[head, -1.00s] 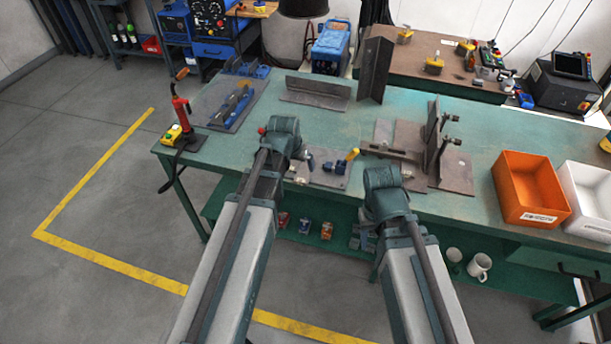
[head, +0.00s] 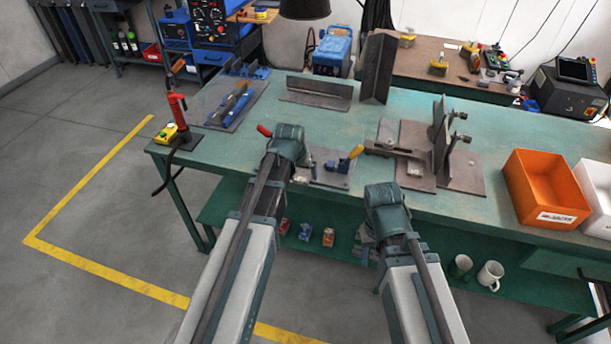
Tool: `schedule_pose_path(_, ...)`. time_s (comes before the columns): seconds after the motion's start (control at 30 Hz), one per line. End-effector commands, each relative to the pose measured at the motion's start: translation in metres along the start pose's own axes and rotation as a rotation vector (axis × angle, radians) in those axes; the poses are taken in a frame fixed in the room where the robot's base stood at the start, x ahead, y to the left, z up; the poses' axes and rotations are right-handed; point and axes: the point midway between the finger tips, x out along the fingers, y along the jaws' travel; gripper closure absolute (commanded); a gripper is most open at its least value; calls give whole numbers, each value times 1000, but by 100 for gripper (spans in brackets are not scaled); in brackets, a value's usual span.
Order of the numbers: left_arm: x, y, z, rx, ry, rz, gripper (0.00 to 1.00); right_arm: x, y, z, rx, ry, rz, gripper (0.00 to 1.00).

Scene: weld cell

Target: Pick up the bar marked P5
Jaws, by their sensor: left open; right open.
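No P5 marking can be read, so I cannot tell which piece is the bar. Steel pieces on the green bench (head: 230,165) include an angle piece lying at the back (head: 316,92), an upright angle piece (head: 377,68) and an upright plate (head: 440,135) on a fixture. My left gripper (head: 288,147) is over the bench's front edge, left of a small plate with a yellow-handled clamp (head: 345,163). My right gripper (head: 387,205) is in front of the bench edge, below the fixture. Both are open, with their fingers mostly hidden behind the wrists. Neither visibly holds anything.
An orange bin (head: 530,207) and a white bin (head: 597,200) stand at the right. A red-handled tool (head: 177,108) and a yellow button box (head: 168,133) are at the left corner. Mugs (head: 490,275) sit on the lower shelf. The bench's left middle is clear.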

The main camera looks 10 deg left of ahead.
Motion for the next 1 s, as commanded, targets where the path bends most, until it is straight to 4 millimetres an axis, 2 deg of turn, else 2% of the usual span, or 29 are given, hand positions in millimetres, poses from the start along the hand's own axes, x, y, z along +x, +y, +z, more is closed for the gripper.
schedule_pose_path(0.03, 14, -1, 2, 0, 0, 0, 3, 14, -1, -1, 0, 0, 0, 50)
schedule_pose_path(0.17, 28, 0, 1, 0, 0, 0, 3, 26, -2, -2, 0, 0, 0, 50)
schedule_pose_path(0.47, 28, 0, 0, 0, 0, 0, 3, 26, -2, -2, 0, 0, 0, 50)
schedule_pose_path(0.9, 28, 0, 0, 0, 0, 0, 82, 26, -2, -2, 0, 0, 0, 50)
schedule_pose_path(0.97, 28, 0, 0, 0, 0, 0, 91, 26, -2, -2, 0, 0, 0, 50)
schedule_pose_path(1.0, 28, 0, 0, 0, 2, 0, 91, 26, -2, -2, 0, 0, 0, 50)
